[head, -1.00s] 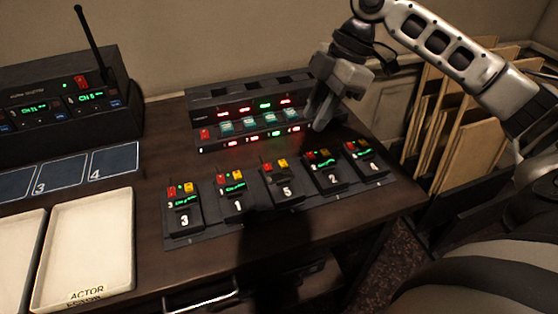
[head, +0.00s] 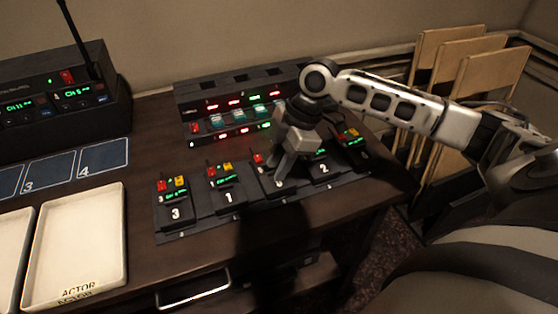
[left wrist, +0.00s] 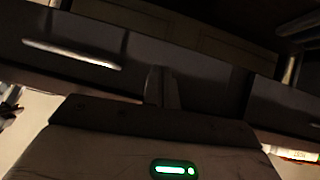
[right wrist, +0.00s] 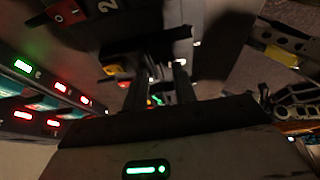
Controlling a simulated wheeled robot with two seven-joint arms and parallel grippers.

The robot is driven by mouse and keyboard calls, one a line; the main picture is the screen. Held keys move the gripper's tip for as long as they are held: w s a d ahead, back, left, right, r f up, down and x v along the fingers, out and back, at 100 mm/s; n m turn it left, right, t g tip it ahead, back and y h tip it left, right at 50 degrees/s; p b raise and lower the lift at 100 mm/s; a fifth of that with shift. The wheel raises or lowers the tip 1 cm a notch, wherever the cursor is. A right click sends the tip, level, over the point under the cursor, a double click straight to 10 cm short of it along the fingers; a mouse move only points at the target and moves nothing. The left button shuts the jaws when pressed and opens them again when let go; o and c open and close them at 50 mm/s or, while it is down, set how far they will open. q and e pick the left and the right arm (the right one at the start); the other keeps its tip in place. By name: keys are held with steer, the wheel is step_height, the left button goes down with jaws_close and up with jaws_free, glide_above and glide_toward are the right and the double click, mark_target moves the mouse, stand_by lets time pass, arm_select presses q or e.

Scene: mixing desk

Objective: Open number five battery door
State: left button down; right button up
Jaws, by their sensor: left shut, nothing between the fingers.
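The number five pack (head: 272,188) stands in the middle of a row of small black numbered packs. Its upper part is mostly hidden by my right gripper (head: 281,174), whose fingertips are right over it. I cannot tell whether they touch it or how its battery door stands. In the right wrist view the right fingers (right wrist: 160,98) are apart, with a lit green mark and dark surfaces showing between them. My left gripper (left wrist: 161,87) is shut and empty in the left wrist view, in front of the desk's dark front.
The number one pack (head: 227,198) and number two pack (head: 323,170) flank it closely. A charging rack (head: 183,98) with red and green lights stands behind. A white tray (head: 118,235) lies at left. A drawer handle (head: 193,291) is below.

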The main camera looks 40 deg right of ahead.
steer(key=shift+c, duration=0.4)
jaws_close()
